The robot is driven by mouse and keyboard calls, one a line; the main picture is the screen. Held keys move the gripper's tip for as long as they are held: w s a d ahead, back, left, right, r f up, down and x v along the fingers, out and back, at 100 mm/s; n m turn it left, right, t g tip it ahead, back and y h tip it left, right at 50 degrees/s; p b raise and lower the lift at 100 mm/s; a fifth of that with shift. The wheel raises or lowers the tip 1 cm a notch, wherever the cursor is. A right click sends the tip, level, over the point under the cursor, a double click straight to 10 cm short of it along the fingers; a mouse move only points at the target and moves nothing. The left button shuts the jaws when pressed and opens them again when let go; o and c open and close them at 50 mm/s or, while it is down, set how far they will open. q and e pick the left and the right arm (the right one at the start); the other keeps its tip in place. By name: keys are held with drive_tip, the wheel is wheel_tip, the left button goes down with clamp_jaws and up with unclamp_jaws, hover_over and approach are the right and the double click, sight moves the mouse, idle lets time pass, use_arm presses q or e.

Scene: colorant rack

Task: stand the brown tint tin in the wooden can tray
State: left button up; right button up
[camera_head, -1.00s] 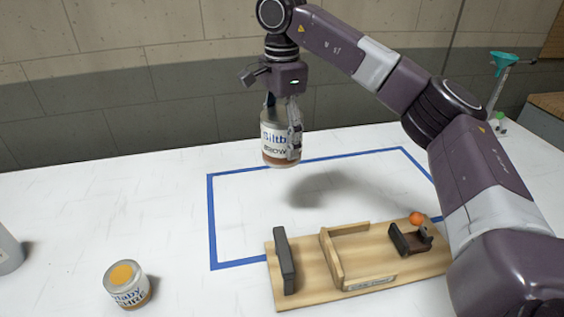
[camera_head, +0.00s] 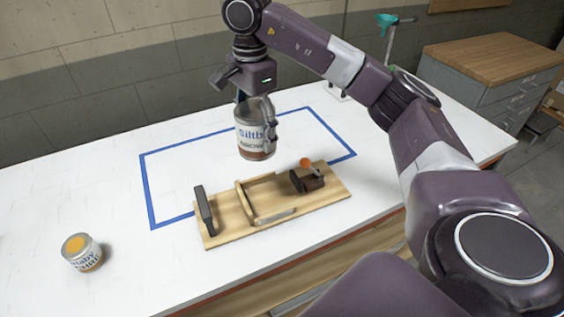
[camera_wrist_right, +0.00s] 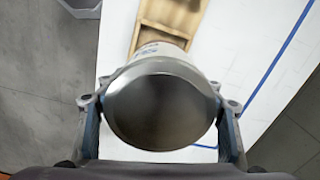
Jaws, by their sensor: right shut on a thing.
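The brown tint tin (camera_head: 251,139), with a white label lettered in blue and a brown band at its base, is upright in my right gripper (camera_head: 256,120), whose fingers close around its sides. It hangs above the table. In the right wrist view its round grey top (camera_wrist_right: 160,103) fills the middle, between the fingers. A wooden board with raised wooden rails (camera_head: 228,229) lies on the table, to the front of the tin in the head view. A wooden piece with raised sides (camera_wrist_right: 149,38) shows past the tin in the wrist view; I cannot tell if it is the same one. My left gripper is out of view.
The board carries a dark upright stop (camera_head: 205,211) and a dark clamp with an orange knob (camera_head: 306,162). A yellow-topped tin (camera_head: 83,254) stands at the front left. Blue tape (camera_head: 147,190) outlines a rectangle. A green funnel stand (camera_head: 388,40) is at the back.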

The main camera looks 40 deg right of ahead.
drive_tip(key=shift+s+f, duration=0.2)
drive_tip(key=shift+f, duration=0.05)
drive_tip(key=f, duration=0.5)
drive_tip(key=f+p, duration=0.1)
drive_tip(key=f, duration=0.9)
drive_tip(key=shift+w+f+p, duration=0.3)
drive_tip(key=shift+f+p, duration=0.05)
drive_tip(key=shift+p, duration=0.05)
wheel_tip(320, 180, down, 3)
drive_tip(key=shift+s+f+p, duration=0.1)
drive_tip(key=shift+p, duration=0.4)
drive_tip(key=shift+d+f, duration=0.1)
drive_tip(key=shift+f, duration=0.35)
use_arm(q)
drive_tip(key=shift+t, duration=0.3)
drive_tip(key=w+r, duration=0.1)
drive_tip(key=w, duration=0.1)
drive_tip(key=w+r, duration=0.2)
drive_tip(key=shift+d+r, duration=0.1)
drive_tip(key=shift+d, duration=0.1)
